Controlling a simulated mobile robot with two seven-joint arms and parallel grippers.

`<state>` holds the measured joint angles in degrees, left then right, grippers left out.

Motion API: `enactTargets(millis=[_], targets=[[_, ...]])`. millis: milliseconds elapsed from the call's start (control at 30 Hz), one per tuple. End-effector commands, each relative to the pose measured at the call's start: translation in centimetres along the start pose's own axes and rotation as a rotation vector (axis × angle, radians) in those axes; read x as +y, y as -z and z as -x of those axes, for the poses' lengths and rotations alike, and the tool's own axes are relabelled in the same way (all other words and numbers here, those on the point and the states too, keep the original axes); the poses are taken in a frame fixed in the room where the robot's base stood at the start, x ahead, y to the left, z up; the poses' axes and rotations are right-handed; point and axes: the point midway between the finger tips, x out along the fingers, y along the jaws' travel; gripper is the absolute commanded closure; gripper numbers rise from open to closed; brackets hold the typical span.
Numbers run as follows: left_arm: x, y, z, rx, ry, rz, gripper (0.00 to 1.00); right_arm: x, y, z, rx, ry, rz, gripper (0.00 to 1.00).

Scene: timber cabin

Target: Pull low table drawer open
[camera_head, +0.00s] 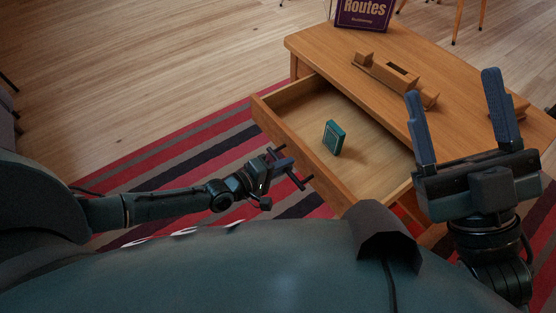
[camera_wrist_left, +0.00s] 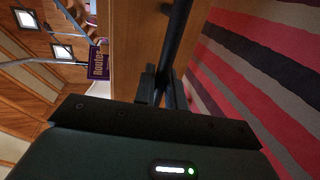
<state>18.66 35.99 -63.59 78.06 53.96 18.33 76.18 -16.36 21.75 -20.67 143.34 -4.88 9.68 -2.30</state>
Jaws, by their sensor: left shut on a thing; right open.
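The low wooden table (camera_head: 345,50) has its drawer (camera_head: 370,163) pulled well out toward me. A small teal box (camera_head: 334,138) stands inside the drawer. My left gripper (camera_head: 284,166) is at the outside of the drawer front, shut on the dark bar handle (camera_head: 303,183). In the left wrist view the handle (camera_wrist_left: 179,35) runs as a black bar into the left gripper's fingers (camera_wrist_left: 163,92), beside the wooden drawer front (camera_wrist_left: 138,45). My right gripper (camera_head: 450,84) is open and empty, in front of the table's right part in the head view.
A wooden holder (camera_head: 395,78) and a purple "Routes" book or box (camera_head: 363,12) stand on the tabletop. The book also shows in the left wrist view (camera_wrist_left: 97,63). A striped rug (camera_head: 215,140) lies under the drawer. Bare plank floor (camera_head: 140,70) is clear at the left.

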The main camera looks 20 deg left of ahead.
Motion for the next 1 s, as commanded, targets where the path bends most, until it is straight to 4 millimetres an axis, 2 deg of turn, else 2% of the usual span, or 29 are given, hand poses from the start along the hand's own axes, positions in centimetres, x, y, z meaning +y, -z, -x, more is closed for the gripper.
enactTargets(millis=[200,433,467,633,1000], targets=[[0.00,-0.76,-0.15,0.000,0.002,0.000,1.00,-0.32,-0.99,0.38,-0.051,-0.009,-0.033,0.37],[-0.01,-0.70,-0.15,0.001,0.002,0.000,1.00,-0.35,-1.04,0.47,-0.053,-0.014,-0.038,0.37],[-0.01,-0.70,-0.15,0.001,0.002,0.000,0.85,-0.36,-1.03,0.48,-0.052,-0.014,-0.038,0.37],[0.00,-0.69,-0.15,0.001,0.002,0.000,0.71,-0.31,-0.78,0.44,-0.046,-0.014,-0.036,0.37],[0.14,-0.82,-0.09,0.000,0.002,0.001,0.71,-0.13,-0.33,0.24,-0.037,-0.009,-0.028,0.37]])
